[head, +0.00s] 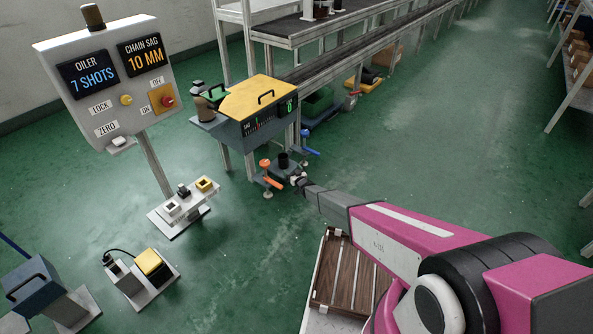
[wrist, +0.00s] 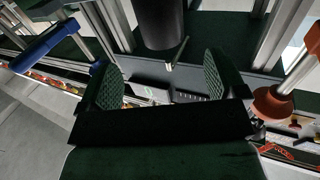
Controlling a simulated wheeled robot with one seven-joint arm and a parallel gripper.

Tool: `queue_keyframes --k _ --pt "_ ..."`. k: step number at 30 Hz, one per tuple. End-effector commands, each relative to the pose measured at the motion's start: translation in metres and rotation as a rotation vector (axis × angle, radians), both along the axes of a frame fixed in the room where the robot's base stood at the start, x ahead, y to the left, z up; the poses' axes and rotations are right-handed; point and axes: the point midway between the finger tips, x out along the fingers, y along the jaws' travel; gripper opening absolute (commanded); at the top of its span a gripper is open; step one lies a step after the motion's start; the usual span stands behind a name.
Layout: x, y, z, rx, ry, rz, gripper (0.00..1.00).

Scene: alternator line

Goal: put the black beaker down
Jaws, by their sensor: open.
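The black beaker (head: 283,160) stands, seemingly upright, on a small blue-grey ledge (head: 279,173) below the yellow-topped oiler unit. My gripper (head: 297,179) is just in front of it, on the near right side. In the wrist view, my gripper (wrist: 162,72) has its two green-padded fingers spread wide with nothing between them. The black beaker (wrist: 160,20) shows there just beyond the fingertips, cut off by the top edge. It looks apart from both fingers. Its base on the ledge is partly hidden in the head view.
An orange-handled valve (head: 266,170) is left of the beaker and a blue-handled one (head: 307,141) right; both flank my gripper in the wrist view. The oiler unit (head: 248,106) is above. A control panel (head: 118,80) stands left. Green floor (head: 420,140) is clear to the right.

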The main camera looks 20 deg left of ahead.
Motion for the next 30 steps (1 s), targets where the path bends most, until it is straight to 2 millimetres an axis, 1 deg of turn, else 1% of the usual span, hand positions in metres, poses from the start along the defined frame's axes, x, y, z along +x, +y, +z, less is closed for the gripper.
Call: queue_keyframes --k 5,7,8,11,14,15,17,18,20,21,23,24,26,27,29,30 --pt "-0.002 -0.001 0.000 0.000 0.000 -0.002 0.90" --pt "-0.001 -0.005 0.004 -0.003 0.004 -0.008 0.90" --pt "0.000 -0.008 0.007 -0.008 0.007 -0.014 0.90" --pt "0.003 -0.030 0.027 -0.040 0.037 -0.058 0.90" --pt "0.007 -0.070 0.058 -0.098 0.096 -0.135 0.90" --pt "0.008 -0.090 0.074 -0.126 0.128 -0.172 0.90" --pt "0.007 -0.123 0.096 -0.170 0.182 -0.231 0.90" --pt "0.006 -0.146 0.112 -0.200 0.221 -0.270 0.90" --pt "-0.001 -0.182 0.136 -0.245 0.288 -0.329 0.90" --pt "-0.007 -0.207 0.153 -0.276 0.336 -0.368 0.90" --pt "-0.022 -0.247 0.178 -0.321 0.417 -0.426 0.90" --pt "-0.034 -0.273 0.195 -0.349 0.474 -0.462 0.90" --pt "-0.056 -0.311 0.220 -0.391 0.564 -0.511 0.90" --pt "-0.073 -0.335 0.235 -0.416 0.628 -0.540 0.90" --pt "-0.102 -0.370 0.259 -0.451 0.724 -0.577 0.90" --pt "-0.123 -0.391 0.274 -0.472 0.789 -0.598 0.90"
